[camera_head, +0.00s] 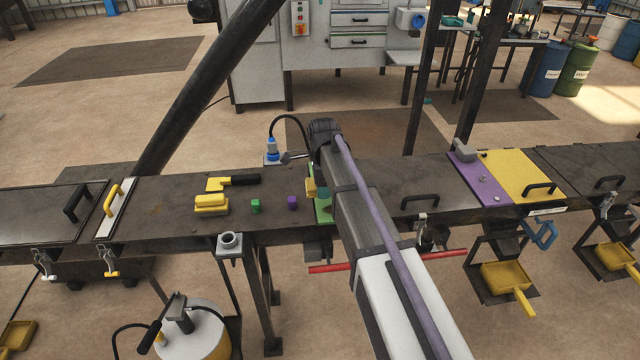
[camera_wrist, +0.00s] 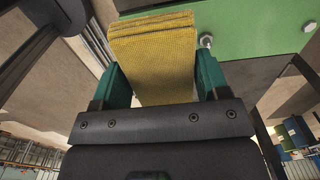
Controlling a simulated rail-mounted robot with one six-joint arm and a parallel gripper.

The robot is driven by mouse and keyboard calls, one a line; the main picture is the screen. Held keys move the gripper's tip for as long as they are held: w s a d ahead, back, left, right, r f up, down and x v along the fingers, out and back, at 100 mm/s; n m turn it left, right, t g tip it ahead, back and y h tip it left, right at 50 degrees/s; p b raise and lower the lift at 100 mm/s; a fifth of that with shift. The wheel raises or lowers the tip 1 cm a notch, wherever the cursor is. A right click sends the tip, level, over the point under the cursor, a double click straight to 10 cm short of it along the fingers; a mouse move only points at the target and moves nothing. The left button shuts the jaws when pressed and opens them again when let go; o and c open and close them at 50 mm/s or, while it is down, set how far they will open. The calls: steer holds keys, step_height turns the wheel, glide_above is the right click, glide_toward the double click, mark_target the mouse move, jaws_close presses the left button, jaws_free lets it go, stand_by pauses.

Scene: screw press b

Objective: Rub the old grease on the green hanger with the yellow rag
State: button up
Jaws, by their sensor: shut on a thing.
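The yellow rag (camera_wrist: 153,62) is a folded, ribbed cloth held between the two teal fingers of my gripper (camera_wrist: 153,80) in the wrist view. The rag also shows as a small yellow patch (camera_head: 311,187) in the head view, in front of the green hanger (camera_head: 323,207). In the wrist view the green hanger (camera_wrist: 262,32) is a flat green surface behind and to the right of the rag, with bolts on it. The rag's far end overlaps the hanger in the picture; I cannot tell whether they touch. No grease is clearly visible. My arm hides part of the hanger.
A yellow brush-like block (camera_head: 211,203), a yellow and black tool (camera_head: 232,183), a green block (camera_head: 256,206) and a purple block (camera_head: 292,203) lie on the dark bench left of the hanger. A red bar (camera_head: 387,261) runs below the bench edge.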

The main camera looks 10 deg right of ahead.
mark_target(330, 209)
steer(key=shift+d, duration=0.25)
step_height(330, 209, down, 8)
steer(key=b, duration=0.8)
steer(key=shift+a+f, duration=0.1)
steer(key=d, duration=0.2)
steer(key=d+r+p, duration=0.1)
steer(key=d, duration=0.2)
steer(key=shift+s+d+r, duration=0.15)
steer(key=shift+d, duration=0.65)
steer(key=shift+f+b, duration=0.55)
steer(key=shift+f, duration=0.05)
steer(key=shift+a, duration=2.25)
